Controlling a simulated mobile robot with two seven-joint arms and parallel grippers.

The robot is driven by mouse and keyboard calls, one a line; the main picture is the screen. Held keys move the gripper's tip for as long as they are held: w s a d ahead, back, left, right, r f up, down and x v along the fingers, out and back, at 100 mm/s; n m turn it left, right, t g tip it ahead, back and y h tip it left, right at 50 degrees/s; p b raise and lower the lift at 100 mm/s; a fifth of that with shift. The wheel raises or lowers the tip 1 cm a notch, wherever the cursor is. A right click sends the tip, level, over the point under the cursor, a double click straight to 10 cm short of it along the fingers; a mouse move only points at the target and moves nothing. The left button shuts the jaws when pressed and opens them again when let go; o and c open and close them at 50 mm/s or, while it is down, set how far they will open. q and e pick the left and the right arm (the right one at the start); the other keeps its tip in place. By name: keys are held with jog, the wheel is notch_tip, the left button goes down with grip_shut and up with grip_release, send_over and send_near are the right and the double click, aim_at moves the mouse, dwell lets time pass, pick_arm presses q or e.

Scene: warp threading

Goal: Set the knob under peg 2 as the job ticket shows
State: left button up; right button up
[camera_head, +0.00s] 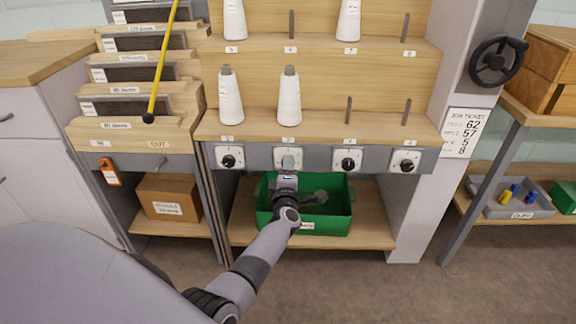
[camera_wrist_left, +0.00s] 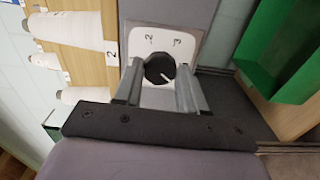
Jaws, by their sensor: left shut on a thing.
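The knob under peg 2 is a black round knob (camera_wrist_left: 158,68) on a white dial plate (camera_wrist_left: 186,42) in the left wrist view. Its pale pointer line shows, and the figures 2 and 3 are readable beside it. My left gripper (camera_wrist_left: 160,88) has a finger on each side of this knob and is shut on it. In the head view my left gripper (camera_head: 288,166) covers most of the knob. The job ticket (camera_head: 468,133) hangs on the right post; 62, 57, 5 and 8 are readable, its small labels blurred. My right gripper is not in view.
Other knobs (camera_head: 229,161) line the same grey rail. White yarn cones (camera_head: 230,97) stand on some pegs above. A green bin (camera_head: 336,222) with dark things sits below the rail, behind my arm. A yellow rod (camera_head: 163,62) rises at the left, and a black handwheel (camera_head: 496,62) at the right.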

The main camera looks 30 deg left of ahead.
pick_arm(q)
jog(key=m+p, duration=0.1)
jog(key=m, duration=0.3)
jog(key=shift+m, duration=0.3)
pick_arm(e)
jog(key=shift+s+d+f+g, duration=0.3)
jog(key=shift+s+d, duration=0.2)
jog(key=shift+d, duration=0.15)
pick_arm(q)
jog(key=shift+p, duration=0.3)
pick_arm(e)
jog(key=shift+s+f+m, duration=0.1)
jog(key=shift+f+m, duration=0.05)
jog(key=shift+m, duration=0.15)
pick_arm(q)
jog(key=o, duration=1.1)
jog(key=shift+c, duration=0.2)
